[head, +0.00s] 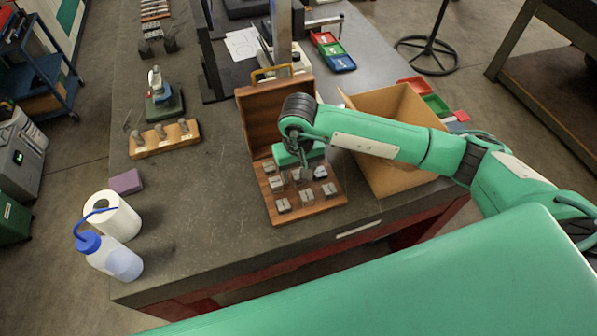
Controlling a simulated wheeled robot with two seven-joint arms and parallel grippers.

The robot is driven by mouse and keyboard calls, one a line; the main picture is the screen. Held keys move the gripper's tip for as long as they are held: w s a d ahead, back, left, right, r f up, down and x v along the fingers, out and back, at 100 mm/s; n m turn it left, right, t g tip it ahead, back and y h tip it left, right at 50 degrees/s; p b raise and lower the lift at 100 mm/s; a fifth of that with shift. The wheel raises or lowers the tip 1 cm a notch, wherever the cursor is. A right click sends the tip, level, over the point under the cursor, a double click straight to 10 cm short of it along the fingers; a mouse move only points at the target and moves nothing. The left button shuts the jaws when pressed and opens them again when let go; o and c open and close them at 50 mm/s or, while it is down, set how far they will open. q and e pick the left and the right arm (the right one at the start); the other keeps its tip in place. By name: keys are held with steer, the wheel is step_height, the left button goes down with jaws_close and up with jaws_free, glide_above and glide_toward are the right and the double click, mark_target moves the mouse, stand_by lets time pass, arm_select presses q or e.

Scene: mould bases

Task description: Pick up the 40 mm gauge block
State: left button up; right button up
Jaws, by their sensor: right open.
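An open wooden case (337,199) stands near the front of the grey workbench, with its lid raised at the back. Several small metallic gauge blocks sit in its base, among them one at the front left (284,205) and one at the front right (329,189). Their markings are too small to read, so I cannot tell which is the 40 mm one. My right gripper (297,176) points down over the back part of the case, open, close above or among the blocks. Its body and wrist hide part of the case and the rear blocks. My left gripper is not in view.
A cardboard box (385,172) stands right of the case, under my right forearm. A wooden holder with knobs (165,142), a purple block (126,182), a paper roll (114,215) and a wash bottle (113,259) are on the left. The bench between them and the case is clear.

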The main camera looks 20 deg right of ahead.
steer(key=shift+f, duration=0.6)
jaws_close()
steer(key=shift+r, duration=0.2)
